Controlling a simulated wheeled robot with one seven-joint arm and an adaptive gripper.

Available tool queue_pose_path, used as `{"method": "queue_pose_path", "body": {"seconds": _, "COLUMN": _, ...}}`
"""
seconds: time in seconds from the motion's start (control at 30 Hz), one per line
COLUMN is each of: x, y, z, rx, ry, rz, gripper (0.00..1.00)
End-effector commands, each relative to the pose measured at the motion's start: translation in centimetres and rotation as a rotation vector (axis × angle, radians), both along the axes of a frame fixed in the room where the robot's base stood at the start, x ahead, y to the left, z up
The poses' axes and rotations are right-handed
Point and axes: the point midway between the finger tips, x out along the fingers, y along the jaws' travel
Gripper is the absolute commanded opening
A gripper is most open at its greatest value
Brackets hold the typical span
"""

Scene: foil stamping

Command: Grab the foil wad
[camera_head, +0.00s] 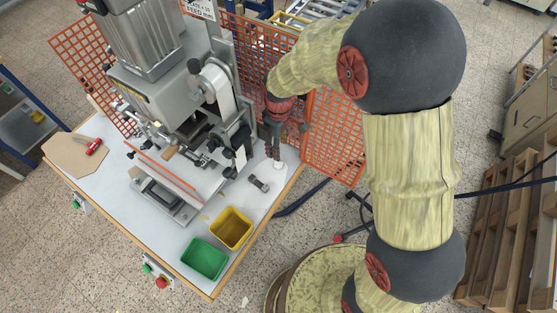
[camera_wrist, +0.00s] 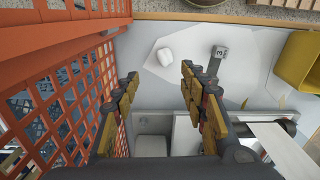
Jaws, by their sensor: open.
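A small pale lump, which looks like the foil wad (camera_wrist: 165,57), lies on the white table top near its edge. In the head view the foil wad (camera_head: 279,165) shows just below my fingertips, partly hidden by them. My gripper (camera_wrist: 160,76) is open and empty, with one finger on each side of the wad's line in the wrist view. The wad appears beyond the fingertips, not between them. In the head view my gripper (camera_head: 276,152) points down over the table's right corner; its exact height above the wad is hard to tell.
An orange mesh guard (camera_wrist: 85,75) stands close to my left finger in the wrist view. A dark numbered block (camera_head: 259,184) lies beside the wad. A yellow bin (camera_head: 231,228) and a green bin (camera_head: 205,259) stand at the front. The stamping press (camera_head: 165,80) stands to the left.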

Motion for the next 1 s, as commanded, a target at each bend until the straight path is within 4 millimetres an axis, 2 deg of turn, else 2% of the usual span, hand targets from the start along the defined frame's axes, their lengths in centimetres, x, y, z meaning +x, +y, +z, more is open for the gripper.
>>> {"method": "queue_pose_path", "body": {"seconds": 0.47, "x": -0.2, "y": 0.4, "z": -4.5, "rx": -0.005, "ry": 0.016, "rz": 0.038, "gripper": 0.43}}
{"method": "queue_pose_path", "body": {"seconds": 0.7, "x": -0.9, "y": 0.3, "z": -7.8, "rx": -0.004, "ry": 0.016, "rz": 0.037, "gripper": 0.43}}
{"method": "queue_pose_path", "body": {"seconds": 0.83, "x": -0.9, "y": 0.3, "z": -8.7, "rx": -0.004, "ry": 0.013, "rz": 0.037, "gripper": 0.43}}
{"method": "queue_pose_path", "body": {"seconds": 1.0, "x": -0.8, "y": 0.3, "z": -8.8, "rx": -0.004, "ry": 0.013, "rz": 0.037, "gripper": 0.43}}
